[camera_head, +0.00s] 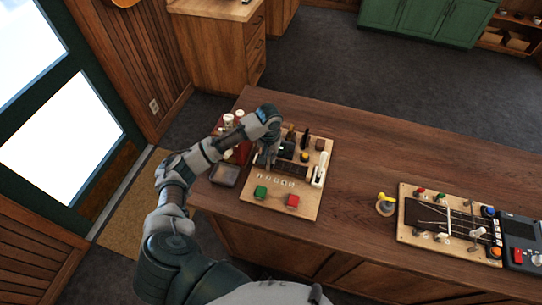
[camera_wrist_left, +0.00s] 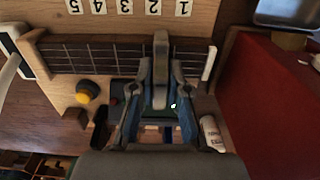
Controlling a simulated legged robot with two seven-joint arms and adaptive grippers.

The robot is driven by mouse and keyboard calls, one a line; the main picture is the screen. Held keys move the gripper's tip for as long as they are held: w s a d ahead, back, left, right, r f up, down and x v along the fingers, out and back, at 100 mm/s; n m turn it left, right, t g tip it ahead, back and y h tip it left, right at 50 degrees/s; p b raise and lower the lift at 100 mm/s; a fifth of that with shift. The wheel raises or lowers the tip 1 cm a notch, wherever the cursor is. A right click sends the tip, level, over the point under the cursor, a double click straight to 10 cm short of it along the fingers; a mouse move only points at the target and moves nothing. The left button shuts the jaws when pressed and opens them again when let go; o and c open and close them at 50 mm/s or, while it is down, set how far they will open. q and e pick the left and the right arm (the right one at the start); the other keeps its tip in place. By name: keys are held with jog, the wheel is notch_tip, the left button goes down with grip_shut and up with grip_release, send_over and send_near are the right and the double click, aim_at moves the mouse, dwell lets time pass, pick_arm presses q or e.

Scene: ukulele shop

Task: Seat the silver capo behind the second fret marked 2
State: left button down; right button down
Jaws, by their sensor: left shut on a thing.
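My left gripper (camera_head: 268,160) is over the far-left part of a light wooden board (camera_head: 250,213). In the left wrist view it (camera_wrist_left: 160,75) is shut on the silver capo (camera_wrist_left: 161,43), a narrow grey bar standing up between the fingertips. The capo overlaps the dark fretted neck (camera_wrist_left: 95,55), closer to its right end. It lines up roughly with the label 2 (camera_wrist_left: 154,7); the labels look upside down there. I cannot tell whether the capo touches the neck. In the head view the arm hides part of the neck (camera_head: 292,170). My right gripper is out of view.
A metal tray (camera_head: 225,174) lies left.

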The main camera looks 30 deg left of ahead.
pick_arm(q)
jog(key=shift+a+f, duration=0.15)
jog(key=shift+a, duration=0.1)
jog(key=shift+f, duration=0.1)
jog(key=shift+d+f, duration=0.1)
jog(key=shift+d, duration=0.05)
jog(key=shift+d+f, duration=0.15)
jog(key=shift+d, duration=0.05)
jog(key=c, duration=1.4)
grip_release()
jog(key=shift+c, duration=0.2)
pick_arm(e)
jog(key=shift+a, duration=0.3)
